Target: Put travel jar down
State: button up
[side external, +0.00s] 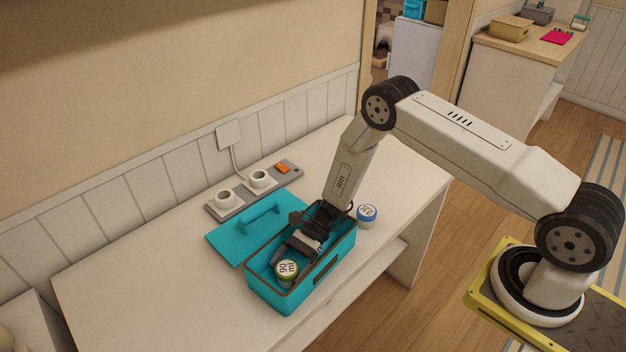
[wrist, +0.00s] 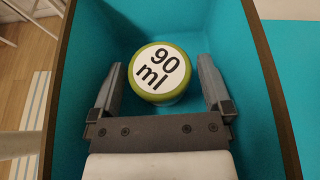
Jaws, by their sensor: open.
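The travel jar (wrist: 158,73) has a green-rimmed white lid marked "90 ml". It stands inside the teal box, and it also shows in the side view (side external: 287,269) near the box's front left end. My gripper (wrist: 162,82) is open inside the box, with one finger on each side of the jar and visible gaps between fingers and jar. In the side view my gripper (side external: 296,252) reaches down into the teal box (side external: 316,278). The jar's lower body is mostly hidden by its lid and the box wall.
A teal lid with a handle (side external: 232,239) lies behind the box. A blue-and-white jar (side external: 366,215) stands on the white table (side external: 150,275) right of the box. The table's left part is clear.

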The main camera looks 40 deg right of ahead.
jog(key=shift+r, duration=0.1)
jog(key=shift+r, duration=0.65)
jog(key=v, duration=1.2)
jog(key=shift+f, duration=0.15)
jog(key=shift+s, duration=0.1)
jog(key=s+d+r+n+t+h, duration=0.3)
jog(key=s+r+n+t+h, duration=0.1)
jog(key=s+r+n+h, duration=0.9)
notch_tip(320, 180, up, 3)
jog(key=s+n, duration=0.1)
jog(key=n, duration=0.2)
jog(key=shift+s+r+n, duration=0.2)
jog(key=shift+r+n, duration=0.05)
jog(key=shift+n, duration=0.15)
